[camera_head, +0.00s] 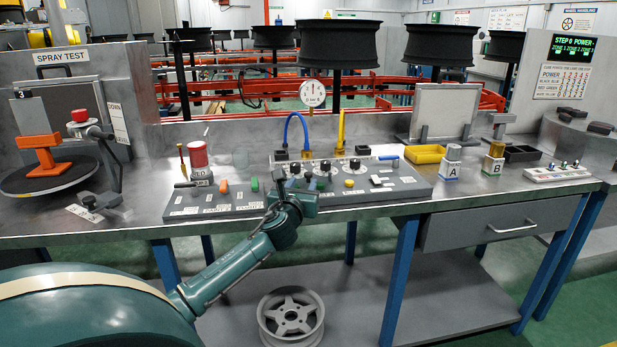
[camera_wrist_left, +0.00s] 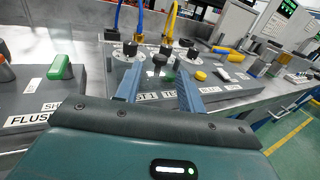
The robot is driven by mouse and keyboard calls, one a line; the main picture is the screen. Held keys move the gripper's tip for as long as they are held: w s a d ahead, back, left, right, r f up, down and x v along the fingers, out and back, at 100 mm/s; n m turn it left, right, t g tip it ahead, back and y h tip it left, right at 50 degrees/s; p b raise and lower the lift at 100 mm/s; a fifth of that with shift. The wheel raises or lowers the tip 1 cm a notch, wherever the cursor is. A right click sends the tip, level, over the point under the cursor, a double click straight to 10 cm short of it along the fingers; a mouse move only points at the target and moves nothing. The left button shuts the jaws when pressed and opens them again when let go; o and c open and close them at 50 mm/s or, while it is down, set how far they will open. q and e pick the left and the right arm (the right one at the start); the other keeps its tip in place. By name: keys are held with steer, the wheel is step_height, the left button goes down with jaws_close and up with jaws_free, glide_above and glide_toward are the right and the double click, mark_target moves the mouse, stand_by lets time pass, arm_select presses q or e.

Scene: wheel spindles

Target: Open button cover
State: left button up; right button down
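My left gripper (camera_head: 297,186) is over the front of the grey control panel (camera_head: 408,188), among its buttons. In the left wrist view its two blue-grey fingers stand apart, with a gap between the fingertips (camera_wrist_left: 160,84). A black knob or button (camera_wrist_left: 159,61) and a small green part (camera_wrist_left: 170,76) show beyond and between the fingers. A faint clear shape seems to surround them, but I cannot tell the button cover's outline or whether a finger touches it. A yellow button (camera_wrist_left: 200,76) sits to the right of the fingers. My right gripper is not in view.
Black dials (camera_head: 354,164) line the panel's back, with a blue hose (camera_head: 292,122) and yellow hose (camera_head: 341,124) behind. A lower switch panel (camera_head: 200,201) adjoins on the left. A yellow tray (camera_head: 425,153) and blocks A (camera_head: 450,169) and B (camera_head: 493,166) stand right.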

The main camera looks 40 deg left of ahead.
mark_target(308, 176)
arm_select(q)
steer(key=x, duration=0.7)
steer(key=shift+b, duration=0.4)
jaws_close()
